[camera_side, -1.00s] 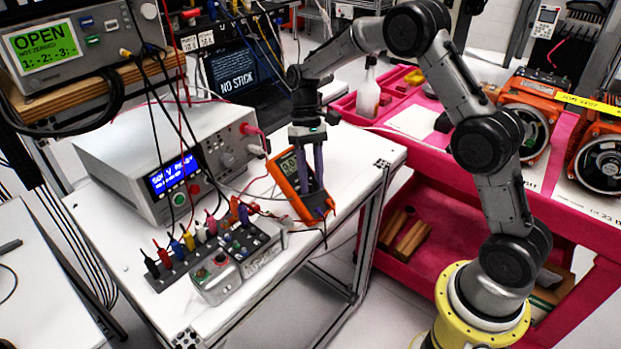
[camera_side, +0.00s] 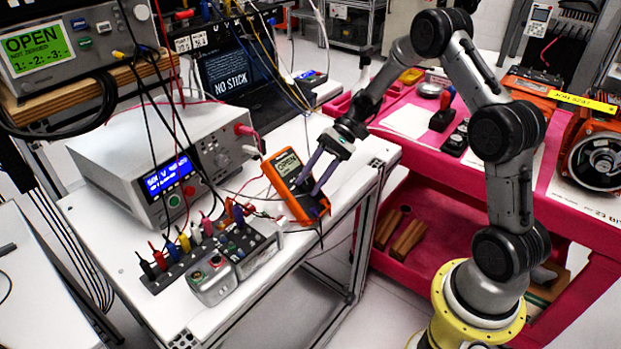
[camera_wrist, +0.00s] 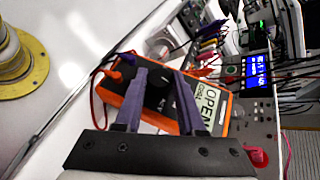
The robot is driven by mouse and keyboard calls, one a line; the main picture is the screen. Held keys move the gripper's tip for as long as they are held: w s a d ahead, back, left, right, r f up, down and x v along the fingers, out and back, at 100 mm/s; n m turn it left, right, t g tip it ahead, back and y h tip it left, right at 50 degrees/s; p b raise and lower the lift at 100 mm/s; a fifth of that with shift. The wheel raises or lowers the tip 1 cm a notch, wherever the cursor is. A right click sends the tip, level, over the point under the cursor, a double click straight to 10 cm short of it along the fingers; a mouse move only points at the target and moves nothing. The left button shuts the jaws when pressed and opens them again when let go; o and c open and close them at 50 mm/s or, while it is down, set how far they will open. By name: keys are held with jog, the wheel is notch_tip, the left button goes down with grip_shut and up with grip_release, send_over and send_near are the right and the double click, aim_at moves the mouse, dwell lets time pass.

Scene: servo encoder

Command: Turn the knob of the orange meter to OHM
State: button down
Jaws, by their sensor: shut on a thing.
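The orange meter (camera_side: 295,186) stands tilted near the right edge of the white bench, and its display reads OPEN. In the wrist view the meter (camera_wrist: 222,116) lies across the middle, its display (camera_wrist: 207,108) also reading OPEN with smaller text beside it. My gripper (camera_side: 308,184) reaches down from the right onto the meter's face. In the wrist view its two purple fingers (camera_wrist: 160,98) are shut on the black knob (camera_wrist: 158,90), one on each side. The knob's markings and pointer are too small and partly covered to read.
Leads plug into the meter's end, including a red one (camera_wrist: 107,78). A white instrument (camera_side: 165,165) with a blue display stands left of the meter. A terminal block with coloured plugs (camera_side: 200,250) and a small grey box (camera_side: 212,282) sit in front. The pink cart (camera_side: 420,215) is to the right.

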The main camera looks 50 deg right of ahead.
jog(key=shift+s+m+t+y, duration=0.1)
jog(key=shift+m+t+y, duration=0.2)
jog(key=shift+m+t, duration=0.15)
dwell(0.4)
jog(key=c, duration=0.5)
grip_release()
jog(key=v, duration=1.4)
jog(key=shift+f, duration=0.3)
jog(key=shift+s, duration=0.15)
